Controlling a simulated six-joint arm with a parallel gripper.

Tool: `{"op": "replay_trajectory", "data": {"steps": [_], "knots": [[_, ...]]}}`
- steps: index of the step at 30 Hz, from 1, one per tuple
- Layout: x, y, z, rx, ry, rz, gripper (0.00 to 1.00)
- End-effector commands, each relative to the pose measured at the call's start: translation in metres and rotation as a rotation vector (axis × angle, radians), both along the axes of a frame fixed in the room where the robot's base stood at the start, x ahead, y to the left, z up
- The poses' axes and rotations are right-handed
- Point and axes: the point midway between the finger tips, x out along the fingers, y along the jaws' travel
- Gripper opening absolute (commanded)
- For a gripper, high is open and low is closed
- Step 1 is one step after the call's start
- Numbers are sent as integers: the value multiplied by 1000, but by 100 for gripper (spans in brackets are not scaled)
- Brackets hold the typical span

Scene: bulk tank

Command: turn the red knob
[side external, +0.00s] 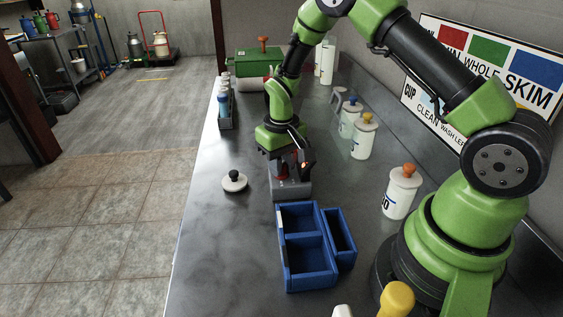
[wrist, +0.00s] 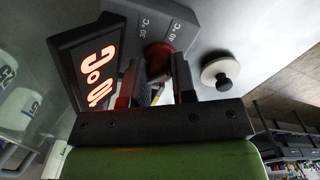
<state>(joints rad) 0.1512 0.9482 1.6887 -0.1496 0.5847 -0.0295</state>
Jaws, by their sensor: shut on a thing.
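The red knob (wrist: 160,60) sits on the face of a dark grey box with a lit orange °C display (wrist: 103,80) in the wrist view. Marks of 30 °C and 40 °C are printed beside the knob. My gripper (wrist: 160,78) has one finger on each side of the knob and is shut on it. In the side external view, my gripper (side external: 290,165) points down at the grey box (side external: 291,188) on the steel counter, and the knob is mostly hidden by the fingers.
A blue divided bin (side external: 308,262) stands in front of the box. A white lid with a black knob (side external: 234,181) lies to its left. White lidded jars (side external: 402,192) stand to the right. A green box (side external: 255,64) and a bottle rack (side external: 225,108) stand farther back. The counter's front left is clear.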

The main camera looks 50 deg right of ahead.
Motion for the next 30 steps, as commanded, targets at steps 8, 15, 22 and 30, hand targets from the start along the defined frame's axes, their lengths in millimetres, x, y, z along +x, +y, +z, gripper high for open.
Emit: {"op": "replay_trajectory", "data": {"steps": [8,15,22,30], "knots": [[0,0,0,0,1,-262,1],[0,0,0,0,1,-491,1],[0,0,0,0,1,-709,1],[0,0,0,0,1,-965,1]]}}
